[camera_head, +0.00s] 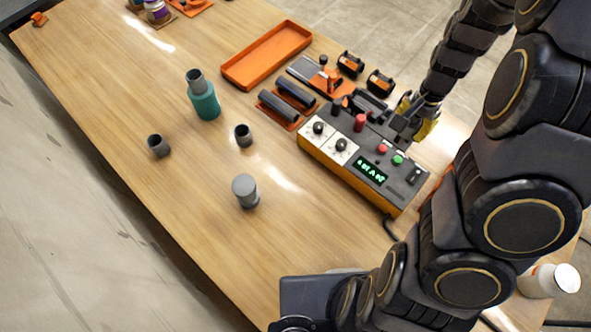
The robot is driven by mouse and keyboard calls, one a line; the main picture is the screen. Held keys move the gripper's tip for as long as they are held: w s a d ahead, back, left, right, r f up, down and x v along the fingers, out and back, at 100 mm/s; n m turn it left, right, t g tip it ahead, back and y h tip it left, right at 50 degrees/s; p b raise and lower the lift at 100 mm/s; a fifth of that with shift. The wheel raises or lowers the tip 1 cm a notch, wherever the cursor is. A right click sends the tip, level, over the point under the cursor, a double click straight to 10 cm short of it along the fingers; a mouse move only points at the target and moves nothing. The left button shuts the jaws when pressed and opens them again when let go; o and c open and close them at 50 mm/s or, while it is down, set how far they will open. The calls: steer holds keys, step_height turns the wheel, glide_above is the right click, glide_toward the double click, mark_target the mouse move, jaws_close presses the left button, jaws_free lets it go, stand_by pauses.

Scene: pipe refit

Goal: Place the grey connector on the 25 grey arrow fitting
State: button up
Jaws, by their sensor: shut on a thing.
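My gripper (405,122) is at the back right end of the control box, low over it. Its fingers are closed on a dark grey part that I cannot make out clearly. Several grey pipe pieces stand on the table to the left: a light grey capped cylinder (246,191), a short open dark grey ring (244,135) and another short open ring (159,145). A grey collar (195,77) sits on top of a teal cylinder (205,104). No number or arrow mark is readable, so I cannot tell which piece is the connector or the fitting.
The control box (345,170) has knobs, buttons and a green display. Behind it are an orange tray (267,54), dark pipes (287,99) on an orange holder and black-orange clamps (351,63). The left-front table is clear.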

steer(key=a+n, duration=0.1)
steer(key=a, duration=0.3)
steer(key=w+a+n, duration=0.1)
steer(key=a+n, duration=0.1)
steer(key=a, duration=0.2)
steer(key=a+r+n, duration=0.1)
steer(key=a+n, duration=0.1)
steer(key=a, duration=0.2)
steer(key=shift+w+r, duration=0.1)
steer(key=shift+w, duration=0.25)
steer(key=a+n, duration=0.3)
steer(key=a, duration=0.3)
steer(key=shift+s+a+r, duration=0.3)
steer(key=shift+s+a, duration=0.05)
steer(key=shift+s, duration=0.05)
steer(key=s+a+n, duration=0.1)
steer(key=a, duration=0.2)
steer(key=s+a+n, duration=0.1)
steer(key=a+n, duration=0.1)
steer(key=a, duration=0.1)
steer(key=s+a+r+n, duration=0.1)
steer(key=s+a+n, duration=0.1)
steer(key=a, duration=0.1)
jaws_close()
steer(key=n, duration=0.4)
glide_above(243, 185)
steer(key=shift+f, duration=3.75)
steer(key=shift+f, duration=0.1)
